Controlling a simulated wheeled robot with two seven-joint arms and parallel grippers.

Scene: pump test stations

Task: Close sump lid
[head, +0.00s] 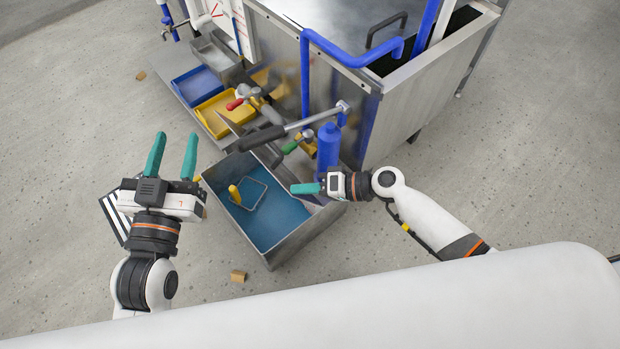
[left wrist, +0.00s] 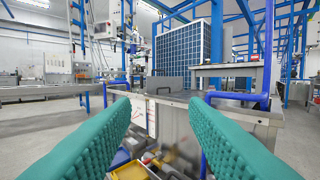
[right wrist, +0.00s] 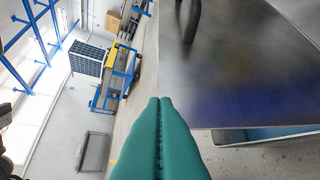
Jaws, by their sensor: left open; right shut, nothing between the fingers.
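A grey metal plate with a black handle (head: 387,30) at the tank top looks like the sump lid (head: 340,15). A dark opening shows beside its near and right edges, so it does not cover the tank (head: 425,90) fully. How far it is tilted I cannot tell. In the left wrist view a grey panel (left wrist: 170,84) rises above the tank top. My left gripper (head: 173,150) is open and empty, well left of the tank. My right gripper (head: 297,188) is shut and empty, low in front of the tank, beside the blue cylinder and apart from the lid.
A steel bin (head: 297,247) with a blue interior stands on the floor below my right gripper. A blue pipe (head: 345,50) crosses the tank front near the lid. A pump lever (head: 300,124), a blue cylinder (head: 328,150) and a yellow tray (head: 222,110) are nearby. The right floor is clear.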

